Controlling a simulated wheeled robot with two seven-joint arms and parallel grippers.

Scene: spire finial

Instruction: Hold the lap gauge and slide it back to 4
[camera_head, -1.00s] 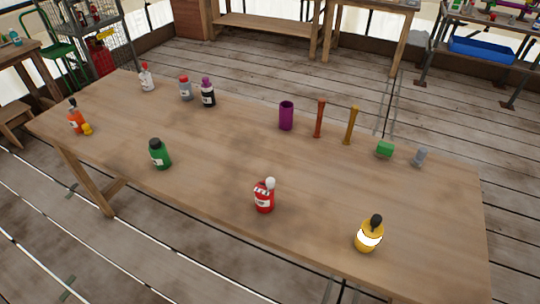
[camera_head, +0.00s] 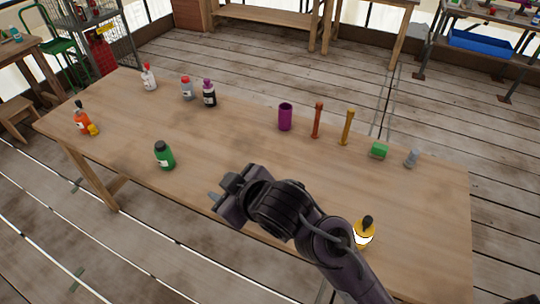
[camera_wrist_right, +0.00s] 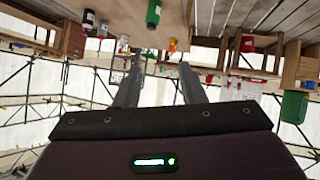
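I cannot make out a lap gauge or a mark 4 in either view. My right gripper (camera_head: 222,198) is over the front part of the wooden table (camera_head: 300,155), right of a green bottle (camera_head: 164,155). In the right wrist view its two fingers (camera_wrist_right: 158,82) stand apart with nothing between them. The green bottle shows there too (camera_wrist_right: 153,14), beyond the fingers. A yellow bottle with a dark top (camera_head: 363,234) stands right of my right arm. My left gripper is not in view.
On the table stand a purple cup (camera_head: 285,116), an orange-brown post (camera_head: 317,120), a gold post (camera_head: 347,127), a green block (camera_head: 379,150) and a grey piece (camera_head: 411,157). Several bottles, including an orange one (camera_head: 83,120), stand left. The table's middle is clear.

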